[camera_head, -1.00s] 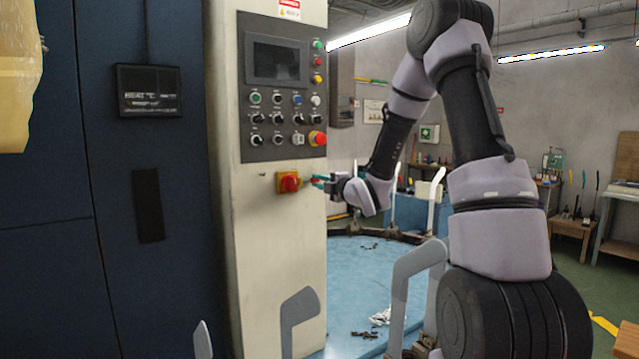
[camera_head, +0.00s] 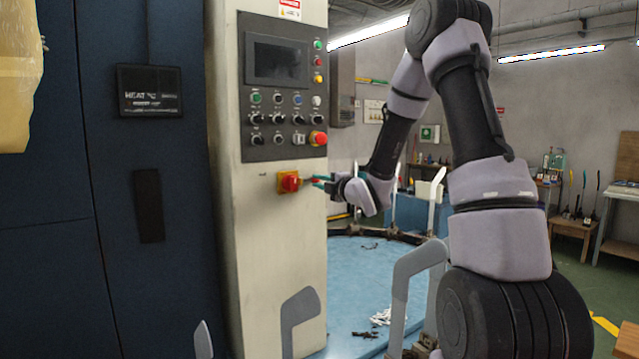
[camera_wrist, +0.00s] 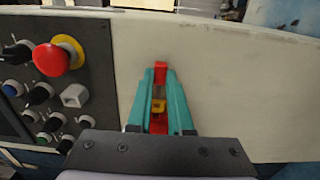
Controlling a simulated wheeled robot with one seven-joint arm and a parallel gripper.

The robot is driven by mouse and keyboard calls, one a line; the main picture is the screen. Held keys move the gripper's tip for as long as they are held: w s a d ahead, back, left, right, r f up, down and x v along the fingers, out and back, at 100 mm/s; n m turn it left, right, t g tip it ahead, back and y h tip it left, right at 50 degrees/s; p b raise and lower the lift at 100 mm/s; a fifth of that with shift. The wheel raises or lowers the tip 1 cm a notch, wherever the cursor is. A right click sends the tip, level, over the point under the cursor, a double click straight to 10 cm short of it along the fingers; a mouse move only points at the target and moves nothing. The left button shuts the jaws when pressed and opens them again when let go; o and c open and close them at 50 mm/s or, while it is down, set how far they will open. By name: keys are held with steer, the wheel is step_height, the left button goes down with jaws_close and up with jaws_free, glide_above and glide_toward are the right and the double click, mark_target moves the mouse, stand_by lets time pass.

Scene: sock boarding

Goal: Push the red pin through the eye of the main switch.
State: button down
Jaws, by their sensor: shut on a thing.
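The main switch (camera_head: 289,182) is a red knob on a yellow plate, on the cream cabinet face below the button panel. My gripper (camera_head: 322,182) is just to its right, its teal fingers pointing at it. In the wrist view, the teal fingers of my gripper (camera_wrist: 160,82) close together on the red pin (camera_wrist: 160,72), a small red block at their tips. Yellow and red parts, apparently of the main switch (camera_wrist: 158,106), show between the fingers. The eye is too small and covered to make out, and I cannot tell whether the pin is in it.
The button panel (camera_head: 285,88) has a red emergency button (camera_head: 318,138), which also shows left of my fingers in the wrist view (camera_wrist: 52,60). A blue round table (camera_head: 360,270) with upright grey forms (camera_head: 405,290) stands below my arm. The cream face around the switch is bare.

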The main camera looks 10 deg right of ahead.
mark_target(306, 181)
steer(key=shift+s+a, duration=0.15)
steer(key=shift+a, duration=0.3)
steer(key=shift+s+a, duration=0.15)
steer(key=shift+a, duration=0.1)
steer(key=shift+s+a, duration=0.35)
steer(key=shift+a, duration=0.5)
steer(key=c, duration=0.8)
jaws_free()
steer(key=shift+o, duration=0.2)
